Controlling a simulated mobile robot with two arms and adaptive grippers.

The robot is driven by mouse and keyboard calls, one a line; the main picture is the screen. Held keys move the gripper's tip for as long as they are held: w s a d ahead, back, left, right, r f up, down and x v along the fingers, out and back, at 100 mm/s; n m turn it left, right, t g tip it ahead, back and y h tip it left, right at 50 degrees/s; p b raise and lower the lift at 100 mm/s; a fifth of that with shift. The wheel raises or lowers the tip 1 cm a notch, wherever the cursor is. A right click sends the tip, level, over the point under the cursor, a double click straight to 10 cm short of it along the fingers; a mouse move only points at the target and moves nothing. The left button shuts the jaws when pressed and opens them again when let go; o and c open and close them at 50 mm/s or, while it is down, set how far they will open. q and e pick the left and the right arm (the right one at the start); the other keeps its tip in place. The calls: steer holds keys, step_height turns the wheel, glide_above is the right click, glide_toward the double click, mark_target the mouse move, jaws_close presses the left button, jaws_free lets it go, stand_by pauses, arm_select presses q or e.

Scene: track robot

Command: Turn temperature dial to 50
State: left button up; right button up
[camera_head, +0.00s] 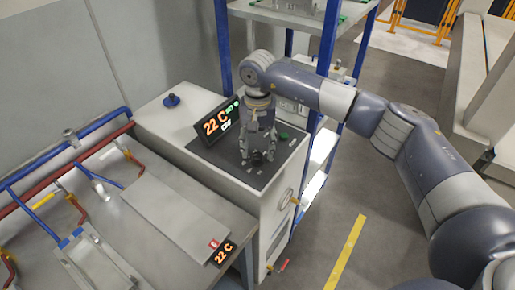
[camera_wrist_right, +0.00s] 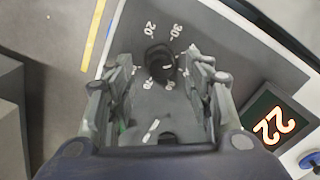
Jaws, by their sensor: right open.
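The temperature dial (camera_head: 257,158) is a small black knob on the dark panel (camera_head: 222,156) on top of the white cabinet. In the right wrist view the dial (camera_wrist_right: 160,62) sits among printed numbers, with 20 and 30 legible beyond it. The other numbers are hard to read. My right gripper (camera_head: 257,148) points down over the panel, open, with its fingers on either side of the dial; I cannot tell whether they touch it. A display (camera_head: 218,122) beside it reads 22 C. My left gripper is not in view.
A second display (camera_head: 225,253) reading 22 C sits on the bench at the left, near a flat grey plate (camera_head: 175,218). A blue knob (camera_head: 171,100) is on the cabinet's back part. A blue-framed shelf (camera_head: 325,45) stands close behind my right arm. Red and blue pipes run along the wall.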

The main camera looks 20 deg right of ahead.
mark_target(258, 154)
steer(key=shift+f, duration=1.35)
steer(key=shift+c, duration=1)
steer(key=c, duration=0.8)
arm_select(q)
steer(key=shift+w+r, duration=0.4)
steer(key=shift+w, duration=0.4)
arm_select(e)
steer(key=shift+c, duration=0.2)
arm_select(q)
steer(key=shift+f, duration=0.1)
arm_select(e)
steer(key=m+b, duration=0.3)
steer(key=shift+f, duration=0.15)
steer(key=m+b, duration=0.2)
steer(key=m, duration=0.1)
arm_select(q)
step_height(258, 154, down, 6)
steer(key=b, duration=0.1)
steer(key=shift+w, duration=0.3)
arm_select(e)
steer(key=shift+r+m, duration=0.2)
steer(key=shift+m, duration=1.2)
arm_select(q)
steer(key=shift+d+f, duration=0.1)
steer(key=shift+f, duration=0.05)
